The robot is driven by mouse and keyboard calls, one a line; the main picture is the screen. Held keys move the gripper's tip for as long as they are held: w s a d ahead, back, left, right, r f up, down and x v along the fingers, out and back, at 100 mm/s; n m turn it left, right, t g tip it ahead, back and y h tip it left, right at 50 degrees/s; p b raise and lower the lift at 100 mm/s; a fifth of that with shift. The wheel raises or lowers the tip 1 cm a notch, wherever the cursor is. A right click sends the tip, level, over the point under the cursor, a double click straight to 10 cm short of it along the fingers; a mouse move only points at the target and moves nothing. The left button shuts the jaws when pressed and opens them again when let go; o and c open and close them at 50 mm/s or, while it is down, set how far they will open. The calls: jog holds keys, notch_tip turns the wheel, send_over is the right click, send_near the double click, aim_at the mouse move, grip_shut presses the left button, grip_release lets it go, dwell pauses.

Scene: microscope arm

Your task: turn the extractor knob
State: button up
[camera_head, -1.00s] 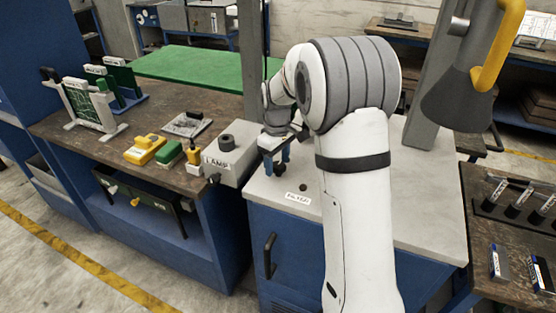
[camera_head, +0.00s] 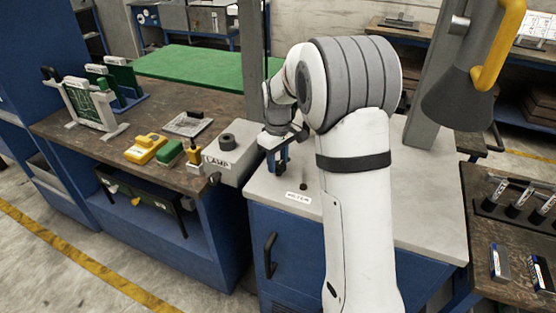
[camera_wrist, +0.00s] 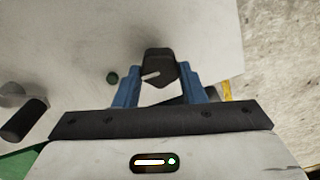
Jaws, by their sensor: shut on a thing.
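The extractor knob (camera_wrist: 158,68) is a dark, faceted knob with a white pointer mark, on the pale cabinet top. In the wrist view it sits between the two blue fingers of my gripper (camera_wrist: 158,78), which is shut on it. The pointer mark faces left and slightly down in that view. In the head view my gripper (camera_head: 277,160) is low over the front left part of the cabinet top (camera_head: 430,220), and it hides most or all of the knob.
A grey box marked LAMP (camera_head: 236,158), with a dark knob on top, stands close left of my gripper. A white label (camera_head: 298,198) and a small dark button (camera_head: 303,187) are near the cabinet's front edge. A hanging grey hood (camera_head: 455,100) with a yellow handle is at upper right.

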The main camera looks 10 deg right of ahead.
jog(key=m, duration=0.4)
jog(key=shift+d, duration=0.1)
jog(key=m, duration=0.4)
jog(key=shift+d+m, duration=0.1)
jog(key=shift+m, duration=0.2)
jog(key=m, duration=0.4)
jog(key=shift+m+b, duration=0.3)
jog(key=shift+b, duration=0.05)
jog(key=shift+d+m, duration=0.1)
jog(key=shift+m, duration=1.8)
jog(key=o, duration=1)
